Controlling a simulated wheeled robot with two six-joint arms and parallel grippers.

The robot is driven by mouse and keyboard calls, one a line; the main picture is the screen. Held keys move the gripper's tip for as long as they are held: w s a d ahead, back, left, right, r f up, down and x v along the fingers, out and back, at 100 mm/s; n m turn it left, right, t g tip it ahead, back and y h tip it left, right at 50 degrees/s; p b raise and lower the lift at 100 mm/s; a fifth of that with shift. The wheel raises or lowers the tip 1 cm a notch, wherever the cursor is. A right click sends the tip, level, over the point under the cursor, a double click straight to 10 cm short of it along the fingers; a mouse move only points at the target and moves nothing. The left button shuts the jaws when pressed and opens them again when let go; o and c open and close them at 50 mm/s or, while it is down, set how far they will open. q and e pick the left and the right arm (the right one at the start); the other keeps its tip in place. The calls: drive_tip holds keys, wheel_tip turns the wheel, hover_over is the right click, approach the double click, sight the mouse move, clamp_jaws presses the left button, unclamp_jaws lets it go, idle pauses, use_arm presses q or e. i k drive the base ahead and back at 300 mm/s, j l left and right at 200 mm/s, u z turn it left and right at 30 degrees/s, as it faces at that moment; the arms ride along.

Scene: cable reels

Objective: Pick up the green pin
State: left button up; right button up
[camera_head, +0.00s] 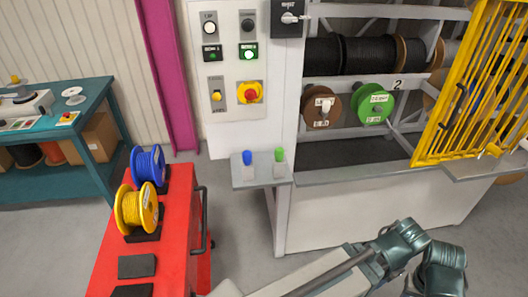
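The green pin (280,156) stands upright in a pale holder on a small grey shelf (262,182) at the front of the machine. A blue pin (247,158) stands in a similar holder just to its left. Links and joints of an arm of mine cross the lower right of the view, below and to the right of the shelf. No gripper fingers of mine show, and nothing touches the green pin.
A control panel (228,125) rises behind the shelf. A red cart (172,215) with a blue reel (148,165) and a yellow reel (136,208) stands at left. A yellow cage door (478,90) is at right. Floor between cart and machine is clear.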

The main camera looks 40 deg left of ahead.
sight(279, 152)
drive_tip(key=i+l+u, duration=0.1)
drive_tip(key=u, duration=0.3)
drive_tip(key=i+l+u, duration=0.2)
drive_tip(key=u, duration=0.2)
drive_tip(key=i+l+u, duration=0.45)
drive_tip(key=u, duration=0.3)
drive_tip(key=i+l+u, duration=0.25)
drive_tip(key=l, duration=0.15)
drive_tip(key=k+j, duration=0.05)
drive_tip(key=k, duration=0.05)
